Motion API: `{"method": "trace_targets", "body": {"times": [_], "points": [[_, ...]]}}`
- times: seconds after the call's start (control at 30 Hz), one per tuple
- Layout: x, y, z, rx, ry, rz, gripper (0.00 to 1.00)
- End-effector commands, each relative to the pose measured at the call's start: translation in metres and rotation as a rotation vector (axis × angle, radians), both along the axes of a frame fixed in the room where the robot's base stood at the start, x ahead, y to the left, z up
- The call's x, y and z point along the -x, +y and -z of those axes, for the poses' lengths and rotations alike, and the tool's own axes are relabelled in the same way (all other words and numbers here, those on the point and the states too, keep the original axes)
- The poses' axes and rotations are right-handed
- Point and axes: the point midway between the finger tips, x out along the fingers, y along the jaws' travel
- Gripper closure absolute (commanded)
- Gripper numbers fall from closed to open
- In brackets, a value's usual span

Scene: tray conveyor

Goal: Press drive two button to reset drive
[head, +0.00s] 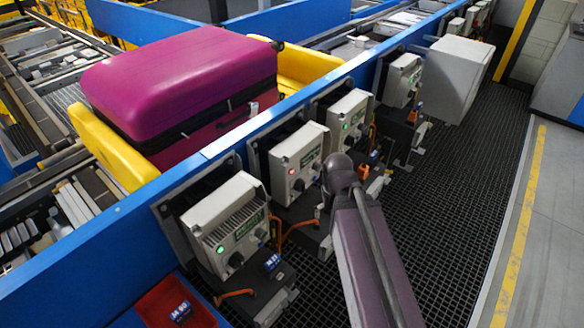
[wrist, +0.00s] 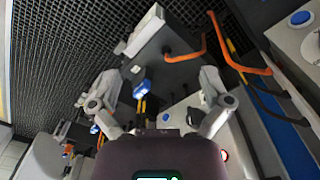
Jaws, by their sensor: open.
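Several grey drive boxes line the blue conveyor rail in the head view. One stands nearest (head: 228,225), one behind it (head: 297,163) and one farther back (head: 346,118). In the wrist view, a round blue button (wrist: 300,17) sits on a pale box at the top right. My gripper (wrist: 160,97) is open and empty, its fingers apart. It appears apart from that button, which lies up and right of it. In the head view my arm hides the gripper.
Orange cables (wrist: 262,68) arch near the fingers. A blue connector (wrist: 142,88) shows between them. A magenta suitcase (head: 185,80) lies in a yellow tray (head: 105,150) beyond the blue rail (head: 130,225). Dark grating (head: 450,200) is clear at the right.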

Motion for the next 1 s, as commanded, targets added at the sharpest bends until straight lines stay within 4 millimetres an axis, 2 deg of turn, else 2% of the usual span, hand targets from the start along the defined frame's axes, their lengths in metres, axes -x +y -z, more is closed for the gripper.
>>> {"method": "trace_targets", "body": {"times": [0.03, 0.07, 0.37, 0.4, 1.0], "points": [[0.0000, 0.0000, 0.0000, 0.000, 0.000, 0.000, 0.02], [0.0000, 0.0000, 0.0000, 0.000, 0.000, 0.000, 0.08], [0.0000, 0.0000, 0.0000, 0.000, 0.000, 0.000, 0.97], [0.0000, 0.0000, 0.0000, 0.000, 0.000, 0.000, 1.00], [0.0000, 0.0000, 0.0000, 0.000, 0.000, 0.000, 1.00]]}}
